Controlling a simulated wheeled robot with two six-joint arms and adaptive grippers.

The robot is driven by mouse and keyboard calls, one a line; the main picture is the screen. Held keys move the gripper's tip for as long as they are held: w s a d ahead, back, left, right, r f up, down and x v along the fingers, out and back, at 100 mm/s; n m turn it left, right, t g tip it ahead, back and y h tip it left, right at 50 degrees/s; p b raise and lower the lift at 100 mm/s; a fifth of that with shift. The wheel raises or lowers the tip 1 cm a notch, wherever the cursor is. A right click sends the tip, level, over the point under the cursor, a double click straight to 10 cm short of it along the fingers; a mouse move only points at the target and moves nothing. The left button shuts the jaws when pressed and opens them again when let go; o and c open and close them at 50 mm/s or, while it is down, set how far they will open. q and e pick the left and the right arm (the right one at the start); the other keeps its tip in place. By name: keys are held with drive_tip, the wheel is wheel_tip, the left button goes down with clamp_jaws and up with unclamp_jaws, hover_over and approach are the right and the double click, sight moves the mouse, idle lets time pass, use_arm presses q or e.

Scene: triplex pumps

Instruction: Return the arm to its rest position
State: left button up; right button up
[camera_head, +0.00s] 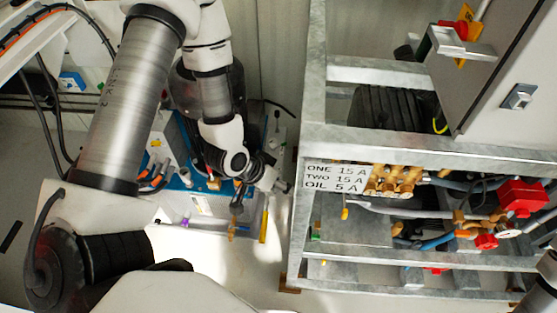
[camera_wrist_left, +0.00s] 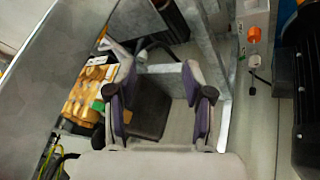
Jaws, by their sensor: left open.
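My left arm comes in from the left, bends at the top and hangs down between the blue machine and the grey metal frame. My left gripper (camera_head: 280,185) is at its end, small and partly hidden, just left of the frame's "ONE / TWO / OIL" label. In the left wrist view the gripper (camera_wrist_left: 160,100) has its two dark, purple-padded fingers spread apart with nothing held between them. The right gripper does not show; only part of my right arm is at the lower right edge of the head view.
The galvanized frame (camera_head: 300,150) stands close to the gripper's right, carrying brass valves (camera_head: 395,180), hoses and red-handled valves (camera_head: 522,196). A grey cabinet (camera_head: 515,75) is at the upper right. A blue-based machine (camera_head: 180,180) is behind and beside the arm. Pale floor (camera_head: 262,272) is clear below.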

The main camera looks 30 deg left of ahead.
use_arm(q)
drive_tip(key=shift+s+f, duration=0.2)
drive_tip(key=shift+s, duration=0.1)
drive_tip(key=s+f+g+y, duration=0.2)
drive_tip(key=s+f, duration=0.3)
drive_tip(key=s, duration=0.3)
drive_tip(key=s+a+f+n+g+y, duration=0.1)
drive_tip(key=s+f+g, duration=0.2)
drive_tip(key=s+f, duration=0.3)
drive_tip(key=shift+s+a+n+y, duration=0.3)
drive_tip(key=shift+s+y, duration=0.1)
drive_tip(key=shift+s, duration=0.45)
drive_tip(key=shift+w, duration=0.1)
